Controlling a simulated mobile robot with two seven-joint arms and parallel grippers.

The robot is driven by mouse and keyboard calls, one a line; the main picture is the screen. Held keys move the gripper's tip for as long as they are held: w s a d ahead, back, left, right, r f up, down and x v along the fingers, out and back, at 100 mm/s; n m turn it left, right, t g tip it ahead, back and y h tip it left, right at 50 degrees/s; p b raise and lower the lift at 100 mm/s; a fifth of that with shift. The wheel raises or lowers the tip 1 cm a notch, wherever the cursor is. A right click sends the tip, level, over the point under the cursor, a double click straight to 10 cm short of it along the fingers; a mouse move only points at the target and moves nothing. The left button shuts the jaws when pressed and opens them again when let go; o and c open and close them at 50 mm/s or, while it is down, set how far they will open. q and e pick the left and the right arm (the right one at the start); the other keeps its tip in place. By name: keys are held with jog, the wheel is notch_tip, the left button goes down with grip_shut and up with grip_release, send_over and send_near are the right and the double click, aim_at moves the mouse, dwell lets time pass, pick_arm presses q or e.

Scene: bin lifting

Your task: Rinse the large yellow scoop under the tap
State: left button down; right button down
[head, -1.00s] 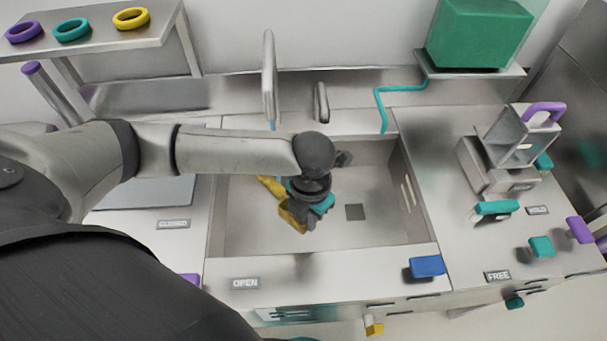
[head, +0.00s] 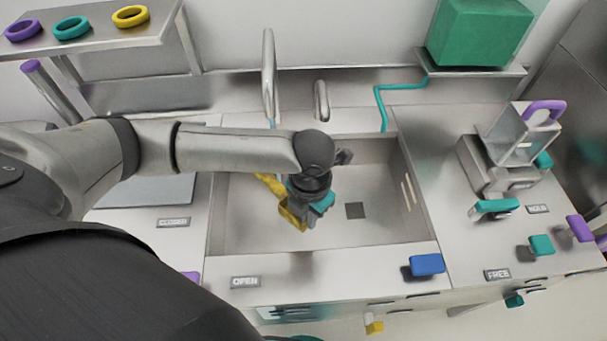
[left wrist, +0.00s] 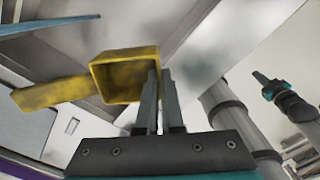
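The yellow scoop (head: 291,217) is over the left part of the sink (head: 375,232). In the left wrist view the scoop (left wrist: 125,58) shows its open box-shaped bowl, with the handle stretching left. My left gripper (head: 300,222) reaches down into the sink area; its fingers (left wrist: 161,72) are close together on the bowl's right wall. The tap (head: 268,75) stands behind the sink, with a thin blue streak (head: 273,124) below it. My arm hides where the streak ends, so I cannot tell whether it meets the scoop.
A blue handle (head: 427,265) is at the sink's front right. A metal device with a purple handle (head: 543,111) stands on the right counter. A green block (head: 480,33) sits on the back shelf. The sink's right half is clear around the drain (head: 355,211).

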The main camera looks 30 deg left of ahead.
pick_arm(q)
jog(key=s+r+p, duration=0.4)
jog(key=s+p, duration=0.1)
jog(key=p, duration=0.1)
jog(key=shift+d, duration=0.25)
